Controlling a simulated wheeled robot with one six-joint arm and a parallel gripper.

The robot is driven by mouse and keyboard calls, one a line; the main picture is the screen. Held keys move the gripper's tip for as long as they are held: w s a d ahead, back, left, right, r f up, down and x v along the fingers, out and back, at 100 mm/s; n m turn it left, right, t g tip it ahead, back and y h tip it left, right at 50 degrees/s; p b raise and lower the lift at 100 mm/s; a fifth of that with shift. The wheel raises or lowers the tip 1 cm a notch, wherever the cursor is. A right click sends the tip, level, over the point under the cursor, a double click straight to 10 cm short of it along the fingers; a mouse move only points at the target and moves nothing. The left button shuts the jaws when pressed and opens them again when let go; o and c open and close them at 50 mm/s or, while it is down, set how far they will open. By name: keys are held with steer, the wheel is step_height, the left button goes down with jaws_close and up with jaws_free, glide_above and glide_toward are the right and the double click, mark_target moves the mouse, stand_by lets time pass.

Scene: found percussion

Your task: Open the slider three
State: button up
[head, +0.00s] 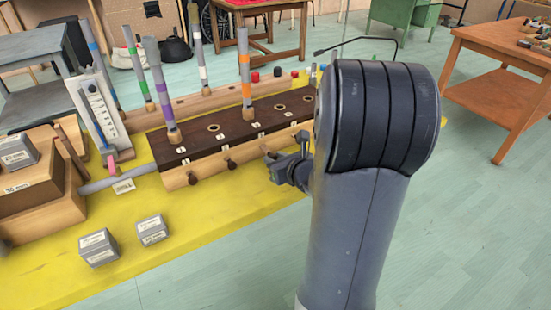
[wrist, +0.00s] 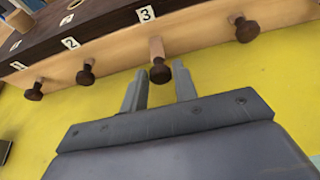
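Slider three's dark round knob (wrist: 160,72) stands out from the front of the instrument on a light wooden stem, below the "3" label (wrist: 146,13). The stem shows longer than those of its neighbours. My gripper (wrist: 161,78) is open, with a fingertip on either side of the knob and a visible gap on each side. In the head view, my gripper (head: 278,162) is at the front of the dark-topped wooden box (head: 238,128), at the third knob. My arm hides the box's right end.
Knob two (wrist: 85,75) and knob one (wrist: 33,92) are to the left, and another knob (wrist: 243,30) is to the right. Several striped sticks stand behind and in the box. Two grey blocks (head: 99,247) (head: 151,230) lie on the yellow table (head: 195,222), clear in front.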

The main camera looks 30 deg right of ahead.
steer(key=shift+o, duration=1.4)
steer(key=p+v, duration=0.2)
steer(key=v, duration=0.7)
steer(key=shift+s+d+r, duration=0.1)
steer(key=shift+r, duration=0.1)
steer(key=shift+s+r, duration=0.2)
steer(key=shift+s, duration=0.5)
